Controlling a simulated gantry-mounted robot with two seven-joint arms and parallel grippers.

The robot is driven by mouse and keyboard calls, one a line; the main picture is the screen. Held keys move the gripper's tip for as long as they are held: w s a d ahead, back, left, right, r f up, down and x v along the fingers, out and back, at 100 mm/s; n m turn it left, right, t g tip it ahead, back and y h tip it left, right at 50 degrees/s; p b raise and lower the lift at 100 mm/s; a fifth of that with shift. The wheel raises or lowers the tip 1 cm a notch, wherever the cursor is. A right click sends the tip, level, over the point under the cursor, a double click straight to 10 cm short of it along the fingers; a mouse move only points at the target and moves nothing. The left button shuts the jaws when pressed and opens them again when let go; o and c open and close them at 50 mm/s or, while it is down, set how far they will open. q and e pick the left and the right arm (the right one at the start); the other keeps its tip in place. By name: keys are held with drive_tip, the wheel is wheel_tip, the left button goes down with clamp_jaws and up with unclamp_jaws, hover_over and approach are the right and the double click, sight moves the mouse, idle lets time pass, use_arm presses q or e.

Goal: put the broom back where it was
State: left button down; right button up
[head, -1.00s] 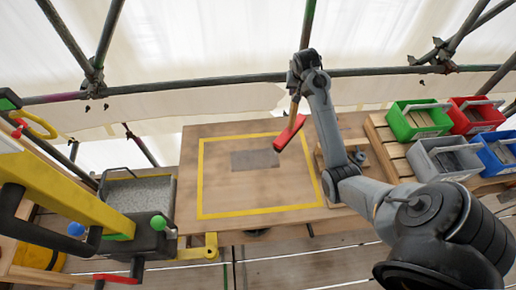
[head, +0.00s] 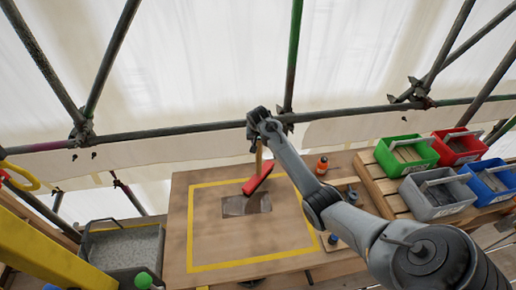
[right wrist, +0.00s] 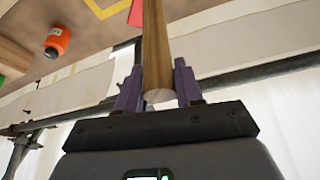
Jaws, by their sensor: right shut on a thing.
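The broom has a red head (head: 258,179) and a wooden handle. In the head view the head appears over the grey patch (head: 240,206) inside the yellow outline on the wooden table (head: 185,225); whether it touches cannot be told. My right gripper (head: 260,142) is at the top of the handle. In the right wrist view the purple fingers of the right gripper (right wrist: 158,85) are shut on the wooden handle (right wrist: 156,40), and a bit of the red head (right wrist: 136,13) shows beyond. My left gripper is not in view.
An orange bottle (head: 322,165) stands at the table's back right. Green (head: 407,155), red (head: 460,146), grey (head: 437,193) and blue (head: 489,180) bins stand on slats at the right. A grey-filled tray (head: 125,248) is at the left. Scaffold poles (head: 180,132) run behind the table.

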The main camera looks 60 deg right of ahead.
sight(259, 162)
drive_tip(key=f, duration=0.4)
drive_tip(key=shift+w+f, duration=0.1)
drive_tip(key=shift+w, duration=0.1)
drive_tip(key=shift+f, duration=0.1)
drive_tip(key=o, duration=1.1)
drive_tip(key=shift+f, duration=0.1)
